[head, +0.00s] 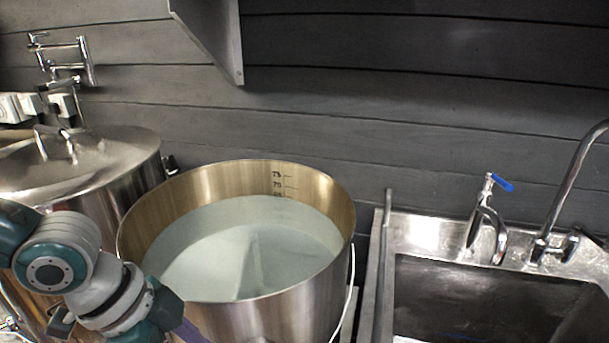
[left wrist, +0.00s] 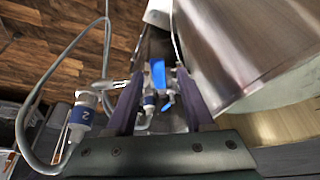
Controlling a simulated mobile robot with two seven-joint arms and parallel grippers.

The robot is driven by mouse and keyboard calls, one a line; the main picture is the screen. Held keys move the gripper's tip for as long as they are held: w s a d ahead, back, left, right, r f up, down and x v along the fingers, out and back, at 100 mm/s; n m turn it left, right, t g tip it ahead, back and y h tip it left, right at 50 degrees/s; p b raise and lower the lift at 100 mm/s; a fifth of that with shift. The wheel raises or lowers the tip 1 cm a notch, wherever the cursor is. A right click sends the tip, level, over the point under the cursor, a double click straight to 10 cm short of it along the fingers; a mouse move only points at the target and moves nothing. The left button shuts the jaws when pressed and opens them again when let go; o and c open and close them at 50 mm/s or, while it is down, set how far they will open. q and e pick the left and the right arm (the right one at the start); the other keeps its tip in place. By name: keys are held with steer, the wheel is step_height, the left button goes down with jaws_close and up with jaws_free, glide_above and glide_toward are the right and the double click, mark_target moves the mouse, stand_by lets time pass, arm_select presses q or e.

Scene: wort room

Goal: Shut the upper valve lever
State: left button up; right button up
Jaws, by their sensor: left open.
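In the left wrist view a blue valve lever (left wrist: 158,73) shows between the fingers of my left gripper (left wrist: 159,84). The fingers are open, one on each side of it, and I see no clear contact. More small blue parts (left wrist: 166,98) and pale fittings sit just below the lever in the picture. I cannot tell for sure which lever is the upper one. In the head view my left arm comes in at the lower left, and these valves are hidden there. My right gripper is not in view.
A large steel pot (head: 275,315) of pale liquid stands in the middle, with a lidded steel vessel (head: 120,150) to its left. A sink (head: 430,235) with a blue-handled tap (head: 502,183) is at right. A hose (left wrist: 35,150) and a fitting marked 2 (left wrist: 80,120) lie left of my gripper.

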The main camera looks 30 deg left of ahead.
arm_select(q)
steer(key=v, duration=1)
steer(key=shift+p, duration=0.3)
